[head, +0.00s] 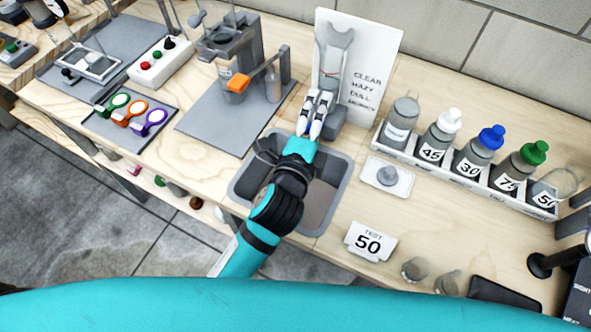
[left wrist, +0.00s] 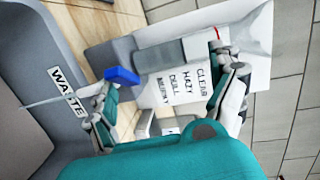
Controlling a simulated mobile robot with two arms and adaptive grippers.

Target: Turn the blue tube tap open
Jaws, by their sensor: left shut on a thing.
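The blue tube tap (left wrist: 122,76) shows in the left wrist view, beside the left-hand fingertip. The clear tube (head: 331,62) stands upright before a white card (head: 367,62) reading CLEAR, HAZY, DULL and a last word that is hard to read. My right gripper is not in view.
A grey sink (head: 341,192) lies below my left arm; a WASTE label (left wrist: 67,91) shows at its edge. A rack (head: 457,178) of numbered bottles stands right, near a small white dish (head: 387,178). An orange-handled device (head: 238,83) stands left.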

